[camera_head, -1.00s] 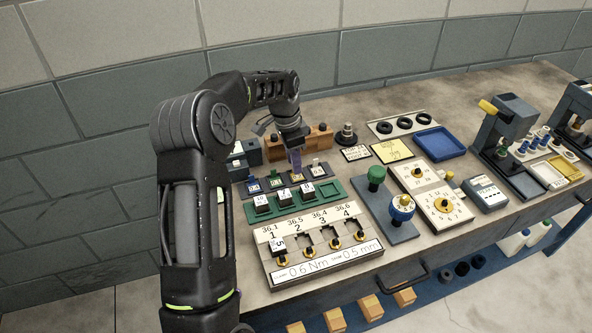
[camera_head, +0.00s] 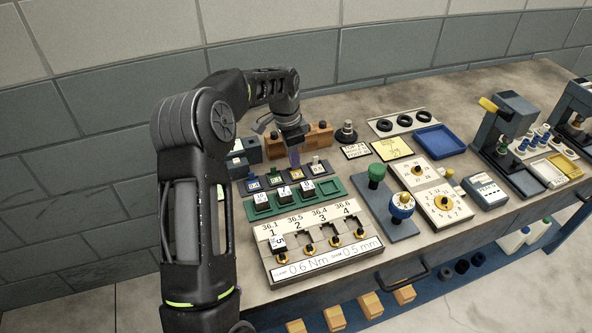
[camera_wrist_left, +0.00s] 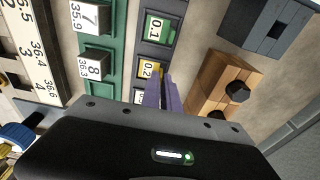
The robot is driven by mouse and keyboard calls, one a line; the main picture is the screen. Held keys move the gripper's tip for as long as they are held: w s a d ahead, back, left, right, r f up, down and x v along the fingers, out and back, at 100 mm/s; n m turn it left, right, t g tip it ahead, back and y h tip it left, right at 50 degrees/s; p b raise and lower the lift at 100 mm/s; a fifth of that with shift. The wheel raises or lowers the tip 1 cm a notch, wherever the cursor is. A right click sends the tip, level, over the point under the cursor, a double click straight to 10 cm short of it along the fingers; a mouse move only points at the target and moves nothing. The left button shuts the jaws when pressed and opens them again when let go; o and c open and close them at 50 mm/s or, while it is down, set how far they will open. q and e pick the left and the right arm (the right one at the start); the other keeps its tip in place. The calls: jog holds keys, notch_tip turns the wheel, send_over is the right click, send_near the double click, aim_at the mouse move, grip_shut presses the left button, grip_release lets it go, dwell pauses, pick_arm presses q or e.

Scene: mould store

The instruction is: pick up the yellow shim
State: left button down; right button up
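The yellow shim (camera_head: 296,174) sits in a dark holder, third from the left in a row of labelled shims. In the left wrist view the yellow shim (camera_wrist_left: 151,69) shows with a 0.2 label. My left gripper (camera_head: 295,161) points down just above and behind it, with purple fingers. In the left wrist view the left gripper's fingertips (camera_wrist_left: 163,80) are beside the shim's edge, with a narrow gap between the fingers. The gripper looks open and empty. Contact with the shim cannot be told. My right gripper is not in view.
Blue (camera_head: 254,183), green (camera_head: 276,178) and white (camera_head: 317,168) shims flank the yellow one. A green tray (camera_head: 329,192) with numbered blocks lies in front. A wooden block (camera_head: 319,138) with dark knobs stands close behind. The bench at the back is partly clear.

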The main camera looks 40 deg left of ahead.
pick_arm(q)
jog(key=shift+r, duration=0.15)
dwell(0.5)
notch_tip(320, 180, up, 10)
jog(key=b, duration=0.1)
dwell(0.8)
